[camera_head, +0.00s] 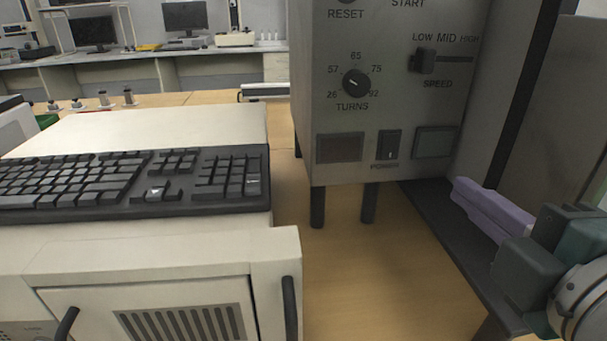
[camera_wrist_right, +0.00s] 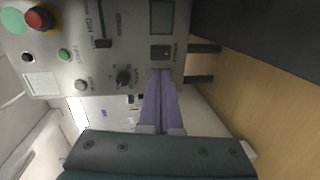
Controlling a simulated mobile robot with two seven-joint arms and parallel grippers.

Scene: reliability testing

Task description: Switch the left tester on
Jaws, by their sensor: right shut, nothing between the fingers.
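A grey tester panel (camera_head: 330,112) stands on thin dark legs in the upper middle of the head view. Its black POWER rocker switch (camera_head: 388,145) is at the bottom edge, between two dark rectangles. I cannot tell the switch's on or off position. My right gripper (camera_head: 472,193) is shut and empty, with purple fingers, to the right of and lower than the switch in the head view. In the right wrist view the closed fingertips (camera_wrist_right: 161,76) point toward the POWER switch (camera_wrist_right: 160,52); whether they touch is unclear, but they look apart. My left gripper is not in view.
The panel also carries a TURNS knob (camera_head: 356,83) and a SPEED slider (camera_head: 424,61). A red emergency button (camera_wrist_right: 39,19) shows in the wrist view. A black keyboard (camera_head: 130,182) rests on a white machine (camera_head: 190,243) at left. Bare wooden table (camera_head: 345,265) lies below the panel.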

